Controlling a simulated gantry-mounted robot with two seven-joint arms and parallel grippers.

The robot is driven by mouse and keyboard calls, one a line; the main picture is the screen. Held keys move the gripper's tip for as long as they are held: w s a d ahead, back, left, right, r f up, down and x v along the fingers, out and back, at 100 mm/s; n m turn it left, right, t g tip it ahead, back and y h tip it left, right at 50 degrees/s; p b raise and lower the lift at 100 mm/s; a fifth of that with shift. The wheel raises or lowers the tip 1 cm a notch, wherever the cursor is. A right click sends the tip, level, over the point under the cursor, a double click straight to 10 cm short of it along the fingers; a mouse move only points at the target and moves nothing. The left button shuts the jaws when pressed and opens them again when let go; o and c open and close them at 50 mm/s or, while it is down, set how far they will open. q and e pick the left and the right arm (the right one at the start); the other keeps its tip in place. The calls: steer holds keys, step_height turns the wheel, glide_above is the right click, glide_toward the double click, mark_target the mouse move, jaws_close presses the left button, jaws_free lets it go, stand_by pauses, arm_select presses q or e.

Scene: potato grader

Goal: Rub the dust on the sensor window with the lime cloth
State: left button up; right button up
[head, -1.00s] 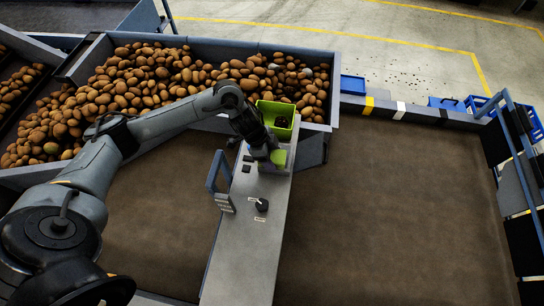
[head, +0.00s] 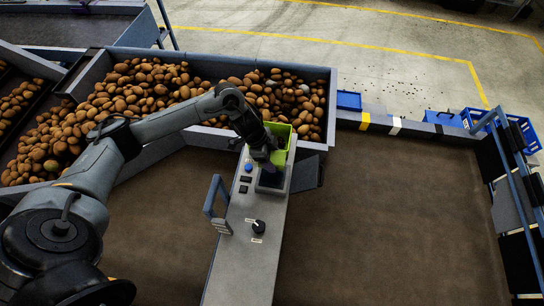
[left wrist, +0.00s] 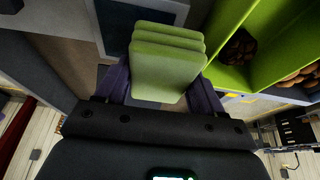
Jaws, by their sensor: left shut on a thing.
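My left gripper (head: 266,163) is over the far end of the grey console. It is shut on the lime cloth (left wrist: 168,65), a folded, layered pad between its two fingers in the left wrist view. The cloth is hidden behind the gripper in the head view. A dark square panel (head: 271,181), which looks like the sensor window, lies on the console just in front of the gripper. Dust on it cannot be made out, nor whether the cloth touches the surface. My right gripper is not in view.
A brown belt (head: 390,230) runs alongside.

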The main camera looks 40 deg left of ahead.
arm_select(q)
step_height(320, 180, up, 3)
steer(key=shift+f+p, duration=0.15)
steer(key=shift+p, duration=0.4)
steer(key=shift+r, duration=1)
